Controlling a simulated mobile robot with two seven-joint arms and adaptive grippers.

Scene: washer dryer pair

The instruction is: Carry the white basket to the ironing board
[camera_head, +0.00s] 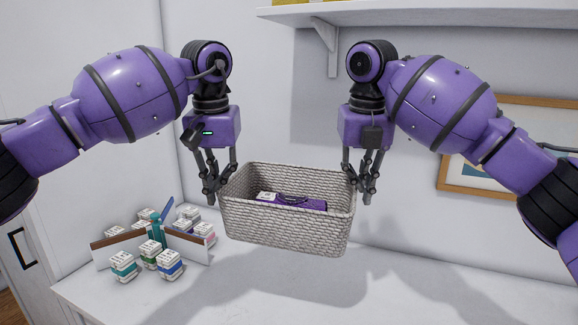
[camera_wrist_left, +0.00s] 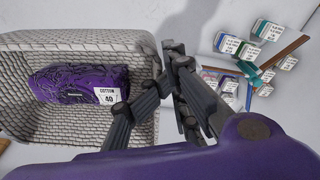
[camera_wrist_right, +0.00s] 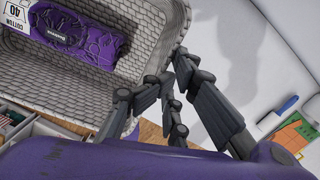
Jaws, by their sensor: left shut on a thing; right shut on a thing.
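The white woven basket (camera_head: 285,228) hangs level between my two grippers, above the white surface, with its shadow below. It holds a folded purple cloth (camera_head: 300,203) with a white label; the left wrist view shows the cloth (camera_wrist_left: 75,85) and a tag reading "COTTON 40". My left gripper (camera_head: 213,195) is shut on the basket's left rim, and my right gripper (camera_head: 361,195) is shut on its right rim. The wrist views show the fingers at the rim (camera_wrist_left: 165,75) (camera_wrist_right: 165,85). I cannot make out an ironing board in these frames.
A low divider (camera_head: 185,246) with several small labelled boxes (camera_head: 170,263) stands on the white surface (camera_head: 230,296) at the left. A white shelf (camera_head: 430,15) is on the wall above, and a framed picture (camera_head: 470,176) hangs at the right. The surface's front right is clear.

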